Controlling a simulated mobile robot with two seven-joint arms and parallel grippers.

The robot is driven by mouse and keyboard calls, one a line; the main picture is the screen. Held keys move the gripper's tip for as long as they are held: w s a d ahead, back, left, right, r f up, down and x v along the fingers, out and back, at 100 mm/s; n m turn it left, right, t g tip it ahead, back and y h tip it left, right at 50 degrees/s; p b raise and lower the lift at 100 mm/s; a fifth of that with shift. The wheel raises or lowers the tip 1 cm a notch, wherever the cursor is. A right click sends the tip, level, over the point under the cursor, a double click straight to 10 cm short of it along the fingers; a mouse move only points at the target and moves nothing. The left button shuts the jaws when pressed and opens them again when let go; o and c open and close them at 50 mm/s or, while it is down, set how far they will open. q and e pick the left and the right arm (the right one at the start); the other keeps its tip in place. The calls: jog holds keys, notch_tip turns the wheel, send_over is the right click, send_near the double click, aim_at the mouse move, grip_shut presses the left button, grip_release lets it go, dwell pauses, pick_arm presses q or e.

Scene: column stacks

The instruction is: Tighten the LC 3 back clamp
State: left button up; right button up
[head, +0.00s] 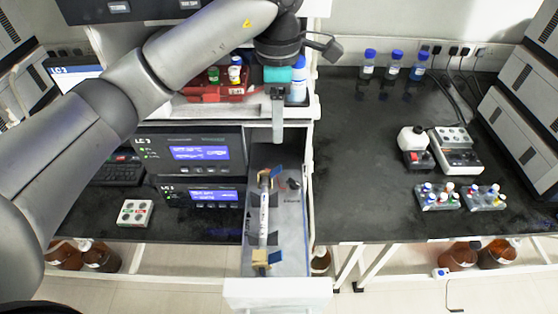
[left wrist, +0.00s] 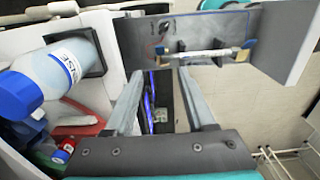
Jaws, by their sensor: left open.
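The LC 3 unit (head: 205,194) is the lower of two dark modules with lit blue screens. To its right an open drawer (head: 290,240) holds a thin, pale column (head: 264,222) lying front to back. The back clamp (head: 265,178) is tan with a blue lever, at the column's far end. A similar front clamp (head: 262,258) is near the drawer's front. My left gripper (head: 278,138) points down above the drawer's back, apart from the clamps. In the left wrist view its fingers (left wrist: 158,75) are open and empty, with the column (left wrist: 195,53) beyond them. My right gripper is not in view.
A blue-capped bottle (left wrist: 45,75) stands close to my left gripper on the shelf above.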

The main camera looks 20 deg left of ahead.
aim_at(278, 169)
pick_arm(q)
notch_tip(278, 169, down, 13)
jog(key=shift+p, duration=0.65)
jog(key=shift+c, duration=0.2)
grip_shut()
